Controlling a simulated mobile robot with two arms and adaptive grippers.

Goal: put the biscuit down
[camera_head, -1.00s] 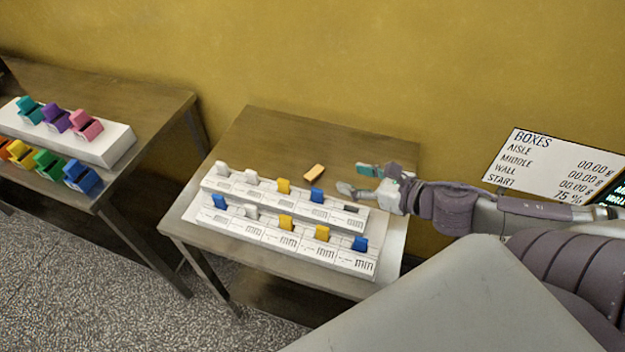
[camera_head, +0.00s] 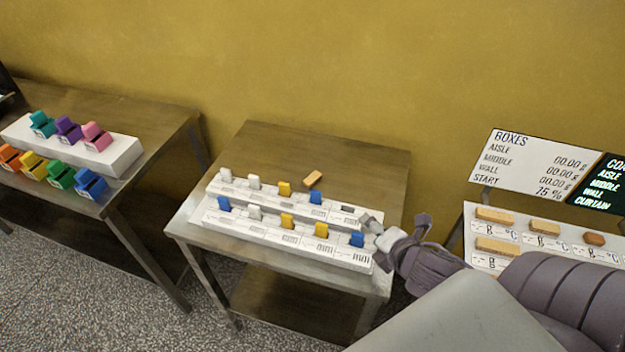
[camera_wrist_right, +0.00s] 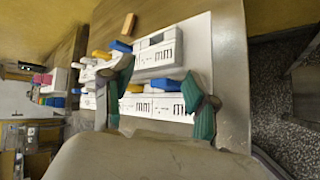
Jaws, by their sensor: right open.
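The biscuit (camera_head: 312,178), a small tan block, lies on the middle table behind the two white racks, touching neither. It also shows at the top of the right wrist view (camera_wrist_right: 128,25). My right gripper (camera_head: 374,229) is at the right end of the racks, apart from the biscuit and nearer the front. In the right wrist view its two teal-padded fingers (camera_wrist_right: 160,92) are spread with nothing held between them. Rack labels and blue and yellow pieces show beyond the fingers. My left gripper is out of view.
The back rack (camera_head: 270,196) and front rack (camera_head: 262,231) hold several white, yellow and blue pieces. Right, a white board (camera_head: 518,232) holds several tan pieces below a BOXES sign (camera_head: 530,165). A left table (camera_head: 165,120) holds coloured blocks.

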